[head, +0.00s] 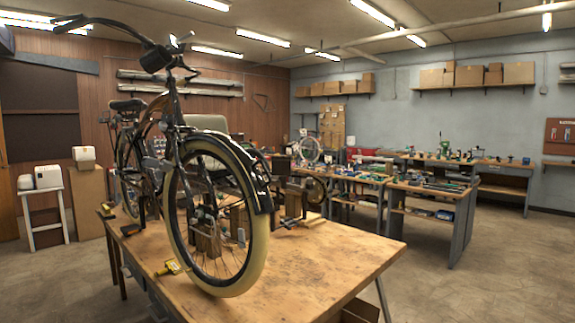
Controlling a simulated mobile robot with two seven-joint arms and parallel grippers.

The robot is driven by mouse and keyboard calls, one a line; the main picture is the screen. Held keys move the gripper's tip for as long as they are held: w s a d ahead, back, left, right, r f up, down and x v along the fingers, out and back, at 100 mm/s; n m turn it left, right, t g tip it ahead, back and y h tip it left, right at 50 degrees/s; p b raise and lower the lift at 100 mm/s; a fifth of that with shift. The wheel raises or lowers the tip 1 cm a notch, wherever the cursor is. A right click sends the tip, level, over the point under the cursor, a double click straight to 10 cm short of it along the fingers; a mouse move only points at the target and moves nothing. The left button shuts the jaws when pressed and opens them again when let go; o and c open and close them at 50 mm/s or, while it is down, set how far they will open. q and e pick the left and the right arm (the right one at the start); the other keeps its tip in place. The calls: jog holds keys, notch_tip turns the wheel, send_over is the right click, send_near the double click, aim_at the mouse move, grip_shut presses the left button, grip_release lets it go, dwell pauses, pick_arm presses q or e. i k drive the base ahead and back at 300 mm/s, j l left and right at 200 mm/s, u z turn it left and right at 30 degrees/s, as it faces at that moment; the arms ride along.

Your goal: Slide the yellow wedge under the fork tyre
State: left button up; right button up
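The fork tyre (256,252) is the large cream tyre of the front wheel, standing upright at the front of the wooden workbench. A small yellow piece (170,267), which looks like the wedge, lies on the bench just left of this tyre near the left edge. It seems apart from the tyre, but its exact shape is too small to tell. Another yellow piece (106,209) is farther back at the bench's left edge. Neither of my grippers shows in the head view.
The trike's dark frame (172,105) rises above the workbench (330,270). Wooden blocks (208,238) stand behind the front wheel. The bench top right of the tyre is mostly clear. Other tool-covered benches (425,188) stand at the back right.

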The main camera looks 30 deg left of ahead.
aim_at(171, 266)
jog(key=u, duration=1.7)
